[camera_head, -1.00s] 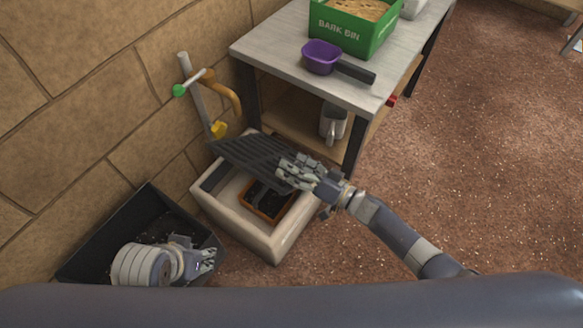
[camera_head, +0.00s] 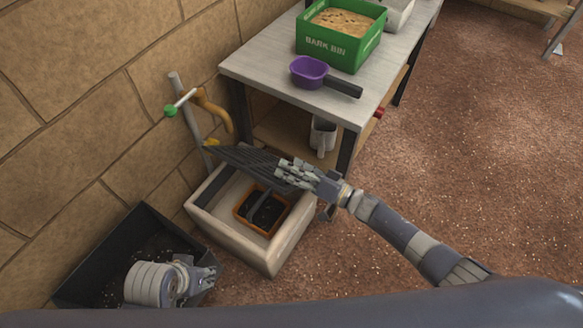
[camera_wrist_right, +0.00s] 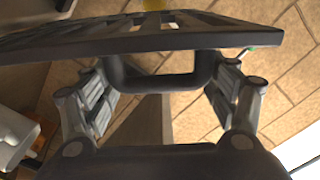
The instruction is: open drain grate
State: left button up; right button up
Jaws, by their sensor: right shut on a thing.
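The dark slatted drain grate (camera_head: 243,157) is tilted up above the back of the pale square basin (camera_head: 236,248). My right gripper (camera_head: 284,174) is at the grate's right edge in the head view. In the right wrist view the gripper (camera_wrist_right: 165,90) is shut on the grate's dark loop handle (camera_wrist_right: 160,84). The basin's inside shows, with an orange-rimmed frame (camera_head: 276,226) around a dark opening. My left gripper (camera_head: 207,276) is over the black bin at lower left; its fingers are too small to judge.
A grey table (camera_head: 262,72) stands behind the basin, with a purple scoop (camera_head: 308,71) and green bark bin (camera_head: 340,45) on it. A black bin (camera_head: 88,268) is left of the basin. A pipe with a tap (camera_head: 186,105) stands by the wall.

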jog(key=o, duration=1.3)
jog(key=shift+w+d, duration=0.15)
jog(key=shift+d, duration=0.05)
jog(key=shift+c, duration=0.2)
jog(key=shift+f, duration=0.15)
jog(key=shift+a, duration=0.1)
jog(key=v, duration=1.2)
